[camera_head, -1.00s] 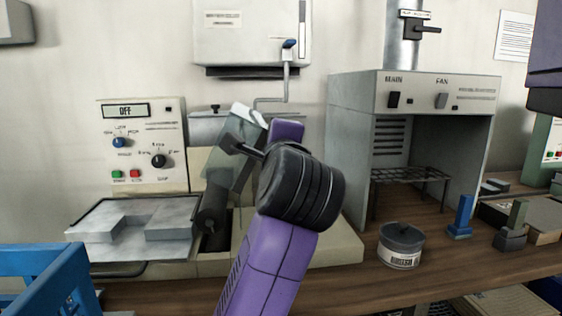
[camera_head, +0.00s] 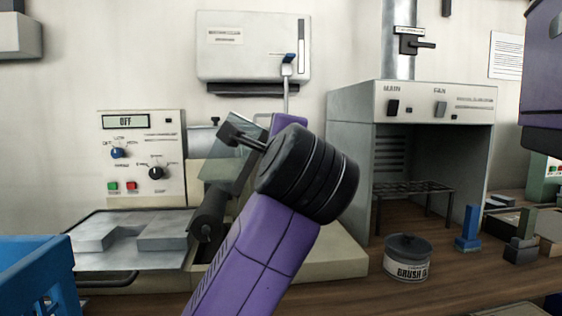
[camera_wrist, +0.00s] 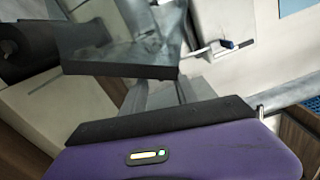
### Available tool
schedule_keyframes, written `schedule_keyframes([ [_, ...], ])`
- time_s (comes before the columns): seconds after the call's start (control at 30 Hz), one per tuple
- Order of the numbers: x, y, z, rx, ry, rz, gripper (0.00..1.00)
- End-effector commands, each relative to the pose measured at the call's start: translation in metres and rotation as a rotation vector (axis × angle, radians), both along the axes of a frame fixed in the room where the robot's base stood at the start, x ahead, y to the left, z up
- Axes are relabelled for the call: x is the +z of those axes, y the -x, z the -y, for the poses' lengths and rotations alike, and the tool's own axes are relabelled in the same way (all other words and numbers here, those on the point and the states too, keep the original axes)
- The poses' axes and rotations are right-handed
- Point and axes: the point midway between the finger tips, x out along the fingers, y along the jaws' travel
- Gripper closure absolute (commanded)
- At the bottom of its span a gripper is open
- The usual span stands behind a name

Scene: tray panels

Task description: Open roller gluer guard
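The roller gluer stands at left centre in the head view, with a control panel (camera_head: 142,155) reading OFF. Its black roller (camera_head: 207,216) lies beside a metal feed tray (camera_head: 100,262). A see-through guard (camera_head: 222,168) stands tilted above the roller, partly behind my arm. The guard also fills the upper middle of the wrist view as a glassy panel with a dark near edge (camera_wrist: 120,68). My gripper (camera_wrist: 168,88) reaches to this edge. Its grey fingers pass behind the edge, so their tips and any contact are hidden. In the head view my arm mostly hides the gripper.
A grey fume cabinet (camera_head: 345,140) stands right of the gluer. A lidded pot (camera_head: 407,258) and small blue (camera_head: 468,230) and dark (camera_head: 521,250) blocks sit on the wooden bench. A wall box (camera_head: 253,45) hangs above. A blue crate (camera_head: 35,265) is at lower left.

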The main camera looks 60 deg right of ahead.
Motion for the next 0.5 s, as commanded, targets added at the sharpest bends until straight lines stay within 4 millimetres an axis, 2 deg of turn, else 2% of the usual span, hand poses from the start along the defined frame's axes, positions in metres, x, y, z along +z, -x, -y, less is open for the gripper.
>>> schedule_keyframes([
  [0.27, -0.002, 0.007, -0.004, 0.000, 0.001, 0.004, 0.67],
  [0.5, 0.001, 0.016, -0.017, 0.000, 0.002, 0.002, 0.67],
])
